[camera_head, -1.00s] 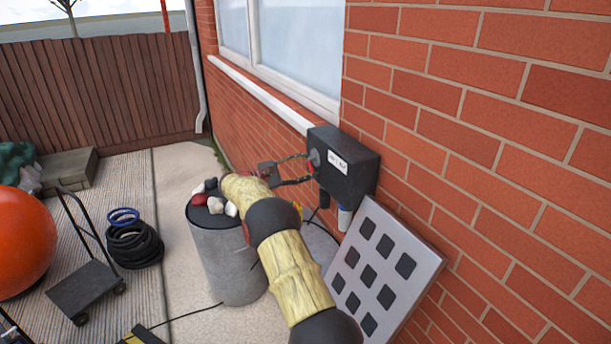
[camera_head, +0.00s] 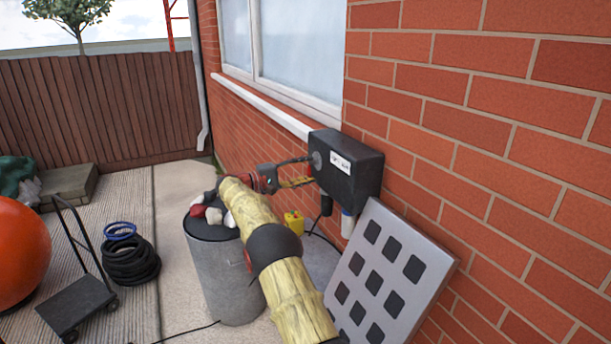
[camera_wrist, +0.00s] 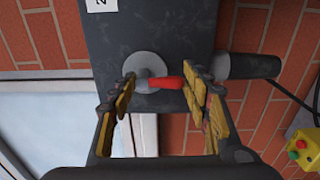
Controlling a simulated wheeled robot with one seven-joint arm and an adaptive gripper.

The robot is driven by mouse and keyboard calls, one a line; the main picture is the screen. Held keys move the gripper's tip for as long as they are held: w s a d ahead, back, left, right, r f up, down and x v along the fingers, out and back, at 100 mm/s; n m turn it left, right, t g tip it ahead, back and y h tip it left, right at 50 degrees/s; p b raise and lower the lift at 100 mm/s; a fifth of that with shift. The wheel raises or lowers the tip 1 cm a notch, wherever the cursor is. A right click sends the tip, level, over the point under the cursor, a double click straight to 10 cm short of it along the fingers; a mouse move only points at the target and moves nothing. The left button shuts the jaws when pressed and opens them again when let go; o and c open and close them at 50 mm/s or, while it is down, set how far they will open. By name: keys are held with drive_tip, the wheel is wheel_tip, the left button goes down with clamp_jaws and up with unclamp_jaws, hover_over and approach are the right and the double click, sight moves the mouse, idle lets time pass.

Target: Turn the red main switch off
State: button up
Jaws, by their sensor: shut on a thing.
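A dark grey switch box (camera_head: 352,178) with a white label is fixed to the brick wall. In the wrist view the box (camera_wrist: 190,30) fills the upper middle, with a round grey boss on its face. The red main switch (camera_wrist: 168,82) is a short red handle reaching right from that boss. My gripper (camera_wrist: 158,88) has one yellow-padded finger at each end of the handle and is shut on it.
A grey bin (camera_head: 222,275) with several stones on top stands under my arm. A panel with dark squares (camera_head: 385,275) leans on the wall. A yellow button box (camera_head: 293,222) hangs below. A black cart (camera_head: 78,300), hose coil (camera_head: 130,262) and orange ball (camera_head: 18,250) are left.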

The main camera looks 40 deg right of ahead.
drive_tip(key=shift+f+m, duration=0.3)
drive_tip(key=shift+f, duration=0.55)
drive_tip(key=o, duration=0.9)
drive_tip(key=shift+d, duration=0.1)
drive_tip(key=shift+o, duration=0.4)
drive_tip(key=shift+r, duration=0.25)
drive_tip(key=shift+w+r, duration=0.15)
drive_tip(key=shift+r, duration=0.1)
drive_tip(key=v, duration=1.2)
